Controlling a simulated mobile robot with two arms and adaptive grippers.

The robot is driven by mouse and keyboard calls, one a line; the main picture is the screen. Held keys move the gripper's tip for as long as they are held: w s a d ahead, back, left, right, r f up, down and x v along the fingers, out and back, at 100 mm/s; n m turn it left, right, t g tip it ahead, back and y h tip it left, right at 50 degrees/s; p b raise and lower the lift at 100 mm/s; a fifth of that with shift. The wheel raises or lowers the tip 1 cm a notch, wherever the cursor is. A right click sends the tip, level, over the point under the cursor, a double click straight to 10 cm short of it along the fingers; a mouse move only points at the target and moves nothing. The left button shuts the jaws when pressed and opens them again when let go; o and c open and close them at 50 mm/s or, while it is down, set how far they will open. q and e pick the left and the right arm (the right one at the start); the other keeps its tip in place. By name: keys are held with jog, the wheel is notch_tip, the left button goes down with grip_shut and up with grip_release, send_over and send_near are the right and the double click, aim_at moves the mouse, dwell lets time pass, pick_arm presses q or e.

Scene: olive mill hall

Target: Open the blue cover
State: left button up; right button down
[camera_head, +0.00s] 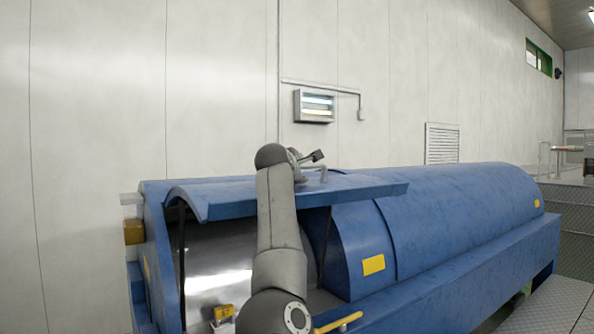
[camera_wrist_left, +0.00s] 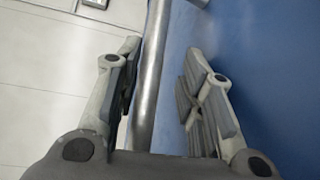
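The blue cover (camera_head: 225,197) is a curved lid on the near-left part of the long blue machine. It stands raised, with a wide opening under it and a shiny metal inside (camera_head: 218,255) showing. A metal bar handle (camera_head: 323,174) rises from its top. My left arm crosses in front of the opening, and its left gripper (camera_head: 314,157) is at the handle above the cover. In the left wrist view, the handle bar (camera_wrist_left: 152,75) runs between the two spread fingers of the gripper (camera_wrist_left: 160,62), with gaps on both sides. My right gripper is out of view.
The rest of the blue machine (camera_head: 450,215) stretches back to the right, with yellow labels. Grated floor (camera_head: 555,305) shows at the lower right.

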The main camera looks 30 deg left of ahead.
pick_arm(q)
jog(key=shift+s+d, duration=0.15)
jog(key=shift+d, duration=0.05)
jog(key=shift+s+d+r, duration=0.15)
jog(key=shift+s+d, duration=0.05)
jog(key=shift+s, duration=0.2)
jog(key=v, duration=1)
jog(key=shift+s, duration=0.35)
jog(key=s+r, duration=0.7)
jog(key=s, duration=0.3)
jog(key=shift+d+r, duration=0.3)
jog(key=shift+d, duration=0.1)
dwell(0.5)
